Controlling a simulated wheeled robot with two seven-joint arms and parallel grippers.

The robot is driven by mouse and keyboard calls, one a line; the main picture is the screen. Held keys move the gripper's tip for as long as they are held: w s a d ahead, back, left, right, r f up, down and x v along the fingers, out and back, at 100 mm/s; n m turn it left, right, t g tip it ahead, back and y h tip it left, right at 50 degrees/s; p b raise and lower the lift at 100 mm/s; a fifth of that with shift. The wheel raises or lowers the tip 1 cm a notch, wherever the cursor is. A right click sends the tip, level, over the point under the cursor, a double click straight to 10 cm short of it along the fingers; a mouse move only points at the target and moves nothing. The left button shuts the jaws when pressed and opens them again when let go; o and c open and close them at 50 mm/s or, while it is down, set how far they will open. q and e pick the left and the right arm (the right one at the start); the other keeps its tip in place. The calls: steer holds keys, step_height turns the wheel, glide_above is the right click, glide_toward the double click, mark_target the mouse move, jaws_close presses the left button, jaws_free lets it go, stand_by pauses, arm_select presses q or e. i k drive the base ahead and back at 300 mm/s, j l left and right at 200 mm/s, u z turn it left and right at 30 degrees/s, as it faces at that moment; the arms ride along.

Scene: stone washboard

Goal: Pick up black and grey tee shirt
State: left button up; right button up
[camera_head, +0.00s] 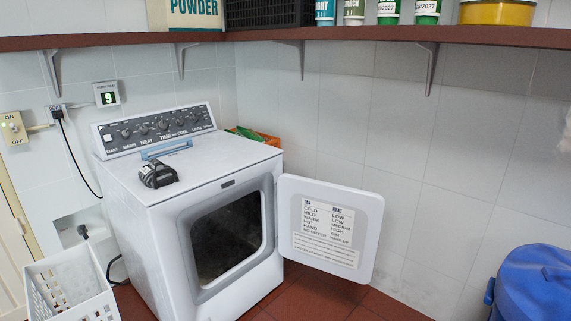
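I cannot make out a black and grey tee shirt for sure. A small black and grey item (158,174) lies on top of the white dryer (215,163), near its left front; it is too small to tell whether it is cloth. The dryer's door (330,222) stands wide open to the right, with a printed label on its inner face. The drum opening (226,235) is dark, and I cannot make out any clothing inside. Neither of my grippers is in view.
A white laundry basket (72,288) stands at the lower left. A blue bin (535,283) stands at the lower right. A brown shelf (350,37) with containers runs above. Red floor tiles (325,298) show free in front of the open door.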

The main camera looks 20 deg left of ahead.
mark_target(155, 174)
steer(key=i+l+u, duration=0.1)
steer(key=u, duration=0.35)
steer(key=i+l+u, duration=0.2)
steer(key=u, duration=0.2)
steer(key=i+l+u, duration=0.25)
steer(key=u, duration=0.2)
steer(key=i+l+u, duration=0.2)
steer(key=u, duration=0.2)
steer(key=l+u, duration=0.45)
steer(key=i+l+u, duration=0.1)
steer(key=l+u, duration=0.2)
steer(key=u, duration=0.15)
